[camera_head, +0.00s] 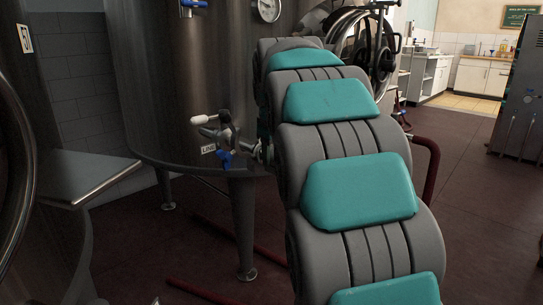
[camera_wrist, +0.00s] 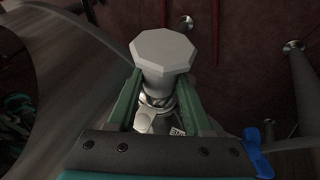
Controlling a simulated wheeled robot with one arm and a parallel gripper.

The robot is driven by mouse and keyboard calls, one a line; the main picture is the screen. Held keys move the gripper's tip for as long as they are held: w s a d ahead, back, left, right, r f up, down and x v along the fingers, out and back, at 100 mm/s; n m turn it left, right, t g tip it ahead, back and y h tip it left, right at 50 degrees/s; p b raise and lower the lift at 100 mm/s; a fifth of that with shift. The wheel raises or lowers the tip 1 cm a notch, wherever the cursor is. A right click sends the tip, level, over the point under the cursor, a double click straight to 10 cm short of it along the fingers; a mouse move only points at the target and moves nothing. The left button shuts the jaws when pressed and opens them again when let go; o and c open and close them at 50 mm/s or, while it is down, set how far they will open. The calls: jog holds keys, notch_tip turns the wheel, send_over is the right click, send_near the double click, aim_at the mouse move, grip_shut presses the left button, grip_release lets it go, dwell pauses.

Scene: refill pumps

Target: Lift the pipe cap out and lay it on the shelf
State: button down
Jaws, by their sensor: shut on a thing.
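The pipe cap, a pale octagonal piece with a narrower neck (camera_wrist: 162,52), is in the upper middle of the wrist view. My gripper (camera_wrist: 160,88) has its two green fingers on either side of the neck and is shut on it. A metal fitting (camera_wrist: 158,101) shows just below the cap between the fingers; I cannot tell whether the cap is still seated in it. A bare metal shelf (camera_head: 90,172) stands at the left of the head view.
A large steel tank (camera_head: 180,95) on legs stands behind my arm. A valve (camera_head: 226,138) with a pale-ended handle and a blue part sticks out of its front. Dark red hoses (camera_head: 205,291) lie on the floor. A blue handle (camera_wrist: 256,152) is at the wrist view's lower right.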

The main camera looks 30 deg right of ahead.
aim_at(273, 152)
jog(key=shift+r, duration=0.15)
jog(key=shift+r, duration=1.6)
jog(key=s+r, duration=0.1)
jog(key=s, duration=1.5)
jog(key=shift+d+r, duration=0.3)
jog(key=shift+d, duration=0.15)
jog(key=shift+r, duration=0.15)
notch_tip(273, 152, up, 7)
jog(key=p, duration=0.4)
jog(key=shift+f, duration=0.2)
